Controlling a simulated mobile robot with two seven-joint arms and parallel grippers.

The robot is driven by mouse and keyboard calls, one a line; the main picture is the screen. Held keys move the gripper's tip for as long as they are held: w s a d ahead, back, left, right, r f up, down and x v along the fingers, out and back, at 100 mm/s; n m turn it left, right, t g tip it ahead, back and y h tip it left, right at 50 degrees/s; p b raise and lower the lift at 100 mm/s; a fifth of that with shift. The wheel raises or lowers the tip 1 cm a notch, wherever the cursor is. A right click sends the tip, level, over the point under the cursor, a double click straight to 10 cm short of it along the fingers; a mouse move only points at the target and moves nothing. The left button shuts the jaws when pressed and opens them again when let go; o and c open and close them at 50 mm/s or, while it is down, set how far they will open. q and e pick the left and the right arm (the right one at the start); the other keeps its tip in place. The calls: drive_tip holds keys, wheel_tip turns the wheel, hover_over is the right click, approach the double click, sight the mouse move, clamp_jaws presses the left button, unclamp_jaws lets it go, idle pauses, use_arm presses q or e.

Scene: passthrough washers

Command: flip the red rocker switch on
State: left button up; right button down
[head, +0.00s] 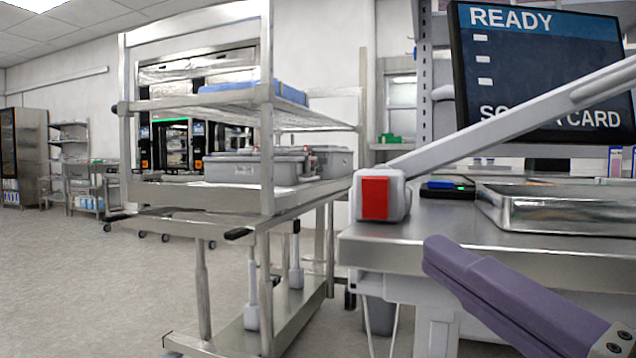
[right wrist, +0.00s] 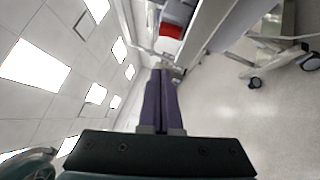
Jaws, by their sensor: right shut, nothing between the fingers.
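The red rocker switch (head: 375,198) is on the front of a white box (head: 397,205) at the left end of the steel table. In the right wrist view the red switch (right wrist: 172,31) shows near the top, beyond the fingertips. My right gripper (head: 432,250) has purple fingers and is shut with nothing between them. It is below and to the right of the switch, apart from it, in front of the table edge. The closed fingers (right wrist: 162,75) point toward the switch in the right wrist view. Which way the rocker is pressed cannot be told. My left gripper is not in view.
A long pale arm (head: 510,120) rises from the white box to the right. A steel tray (head: 560,207) and a monitor (head: 540,75) stand at the right. A wheeled steel rack (head: 265,180) stands left of the table. The floor at the left is open.

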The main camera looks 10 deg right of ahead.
drive_tip(key=p, duration=0.3)
approach(371, 183)
drive_tip(key=w+a, duration=0.3)
drive_tip(key=a, duration=0.1)
drive_tip(key=shift+w+d+r, duration=0.25)
drive_tip(key=shift+w+d, duration=0.2)
drive_tip(key=shift+w, duration=0.1)
drive_tip(key=shift+w+d+r, duration=0.3)
drive_tip(key=shift+w+d, duration=0.1)
drive_tip(key=shift+w, duration=0.1)
drive_tip(key=shift+w+d+r, duration=0.1)
drive_tip(key=shift+w+d, duration=0.25)
drive_tip(key=shift+w, duration=0.1)
drive_tip(key=p, duration=0.2)
drive_tip(key=r+p, duration=0.1)
drive_tip(key=p, duration=0.1)
drive_tip(key=shift+w+d+r+m+g, duration=0.2)
drive_tip(key=shift+r+m+g, duration=0.1)
drive_tip(key=shift+m, duration=0.1)
drive_tip(key=shift+f+b, duration=0.35)
drive_tip(key=shift+f, duration=0.2)
